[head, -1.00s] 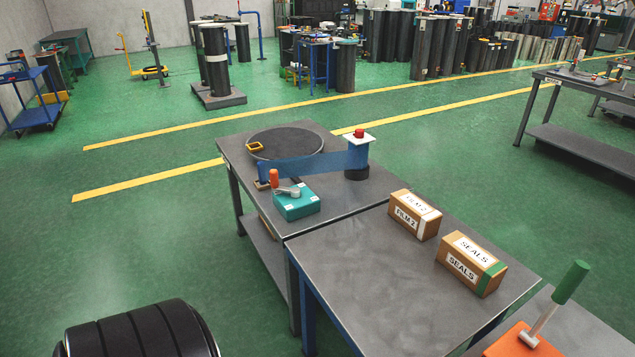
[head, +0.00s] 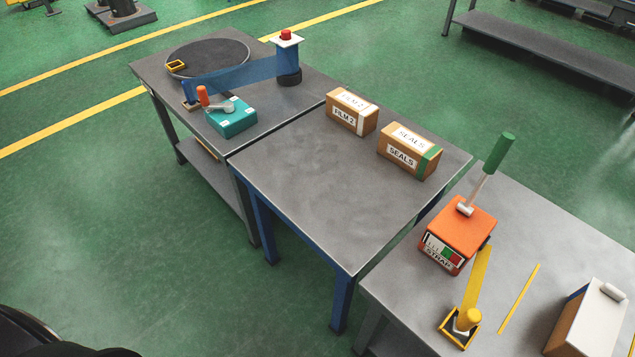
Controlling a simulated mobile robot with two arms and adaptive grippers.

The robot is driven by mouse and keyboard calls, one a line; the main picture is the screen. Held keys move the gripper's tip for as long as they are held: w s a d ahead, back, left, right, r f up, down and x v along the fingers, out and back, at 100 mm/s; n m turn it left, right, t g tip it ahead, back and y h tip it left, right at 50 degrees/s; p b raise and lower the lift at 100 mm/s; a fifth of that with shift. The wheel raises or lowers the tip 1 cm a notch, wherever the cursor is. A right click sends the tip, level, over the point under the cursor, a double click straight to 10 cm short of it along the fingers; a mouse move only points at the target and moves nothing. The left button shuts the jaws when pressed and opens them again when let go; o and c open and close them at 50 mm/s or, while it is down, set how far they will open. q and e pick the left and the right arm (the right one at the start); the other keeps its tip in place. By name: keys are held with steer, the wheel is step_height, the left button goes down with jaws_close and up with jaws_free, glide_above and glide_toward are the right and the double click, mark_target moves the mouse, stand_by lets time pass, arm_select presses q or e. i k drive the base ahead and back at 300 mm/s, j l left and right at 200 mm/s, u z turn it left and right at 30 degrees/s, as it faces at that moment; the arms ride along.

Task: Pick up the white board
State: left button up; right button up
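No separate white board lies plainly in view. A small white square plate (head: 286,38) with a red knob on top sits on the dark post at the far table's right side. I cannot tell whether either one is the board. Neither of my grippers is in the head view.
The middle table (head: 310,205) is bare in front of the FILM 2 box (head: 350,113) and the SEALS box (head: 409,151). An orange STRAP device (head: 458,237) and yellow strap (head: 476,281) occupy the right table. Green floor (head: 110,220) is open at left.

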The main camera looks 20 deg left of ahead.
mark_target(594, 331)
steer(key=z, duration=1.65)
steer(key=l, duration=0.35)
steer(key=i+l, duration=0.15)
steer(key=l, duration=0.15)
steer(key=l+u, duration=0.55)
steer(key=u, duration=0.2)
steer(key=l+u, duration=0.35)
steer(key=j, duration=0.1)
